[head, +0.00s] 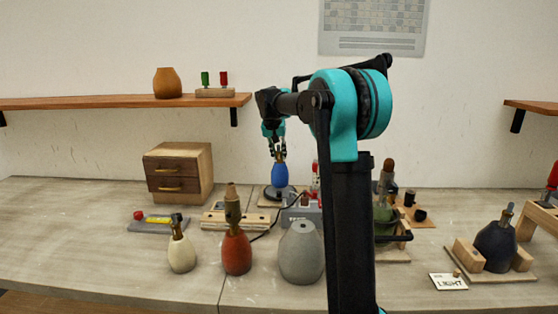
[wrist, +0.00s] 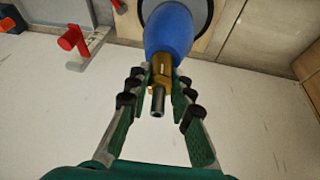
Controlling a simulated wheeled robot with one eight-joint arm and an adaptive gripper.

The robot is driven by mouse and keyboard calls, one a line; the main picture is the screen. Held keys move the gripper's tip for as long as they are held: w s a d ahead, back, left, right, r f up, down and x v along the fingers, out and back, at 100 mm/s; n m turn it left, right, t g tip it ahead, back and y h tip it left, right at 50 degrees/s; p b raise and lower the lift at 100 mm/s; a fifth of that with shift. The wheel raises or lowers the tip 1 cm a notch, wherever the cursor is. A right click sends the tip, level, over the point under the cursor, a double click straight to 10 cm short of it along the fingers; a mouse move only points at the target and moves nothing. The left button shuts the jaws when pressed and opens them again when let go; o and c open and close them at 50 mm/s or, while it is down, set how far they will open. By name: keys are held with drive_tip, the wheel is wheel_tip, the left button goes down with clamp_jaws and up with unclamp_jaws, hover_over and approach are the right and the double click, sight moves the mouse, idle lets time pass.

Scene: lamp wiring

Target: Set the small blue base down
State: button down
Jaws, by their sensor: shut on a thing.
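The small blue base (head: 280,175) is a rounded blue body with a brass neck and a metal stem. My gripper (head: 279,155) is shut on its brass neck from above. In the wrist view the blue base (wrist: 168,30) hangs off my fingertips (wrist: 161,78), with the neck between them. The base looks upright, over a dark round disc (head: 279,195) on a wooden board. The disc also shows behind the base in the wrist view (wrist: 204,14). I cannot tell whether the base touches the disc.
A grey base (head: 300,255), a red base (head: 236,254) and a cream base (head: 181,255) stand in front. A grey box (head: 300,216) with a cable is close by on the right. A drawer cabinet (head: 180,172) stands back left. The far left tabletop is clear.

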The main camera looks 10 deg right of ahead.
drive_tip(key=shift+f, duration=1.15)
drive_tip(key=c, duration=1.3)
unclamp_jaws()
drive_tip(key=shift+f, duration=0.1)
drive_tip(key=shift+c, duration=0.2)
drive_tip(key=v, duration=1.2)
drive_tip(key=shift+a, duration=0.1)
